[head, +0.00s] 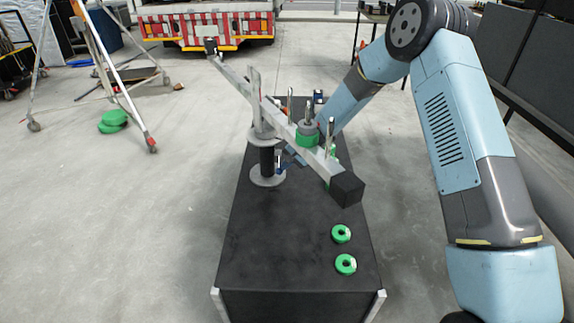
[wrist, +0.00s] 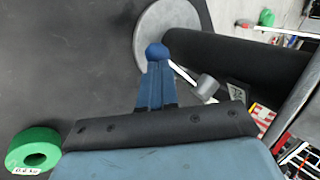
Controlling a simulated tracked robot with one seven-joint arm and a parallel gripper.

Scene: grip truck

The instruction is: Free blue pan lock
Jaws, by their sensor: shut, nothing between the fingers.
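The pan lock shows in the wrist view as a blue ball knob (wrist: 157,52) on a thin silver lever (wrist: 183,73). The lever runs down right to a grey cylinder (wrist: 207,86) beside the black post. My gripper (wrist: 155,72) is shut and empty, its blue fingertips right at the knob. I cannot tell whether they touch it or only overlap it in view. In the head view my gripper (head: 291,160) is low beside the black post (head: 267,160), partly hidden behind the beam, and the knob is hard to make out.
The long grey beam (head: 235,80) slants over the black cart top (head: 280,235), with a black block (head: 346,188) on its near end.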

